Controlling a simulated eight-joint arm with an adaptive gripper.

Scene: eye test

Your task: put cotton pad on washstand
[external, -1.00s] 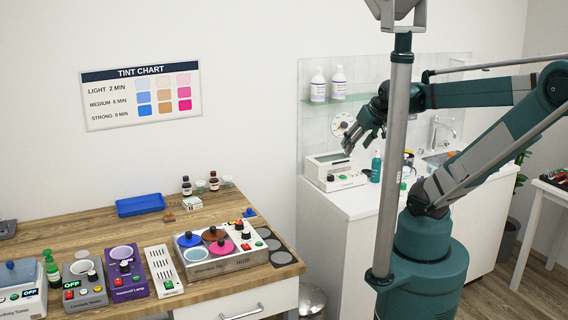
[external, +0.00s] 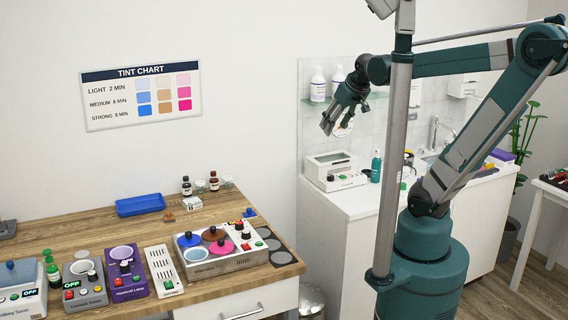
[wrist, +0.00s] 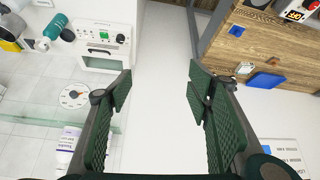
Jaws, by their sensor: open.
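My gripper (external: 328,130) is open and empty, raised in the air in front of the splash panel, above and left of the sterilizer-like device. In the wrist view its two fingers (wrist: 160,88) stand wide apart with nothing between them. The white washstand (external: 345,235) stands right of the wooden table, with a tap and basin at its back right; my arm and a grey pole hide part of it. I cannot make out a cotton pad for certain in either view.
A white device (external: 335,172) and a green bottle (external: 376,166) stand on the washstand. A glass shelf with white bottles (external: 318,85) hangs above. The wooden table (external: 85,237) holds a blue tray (external: 140,205), a pot warmer (external: 220,262) and several devices.

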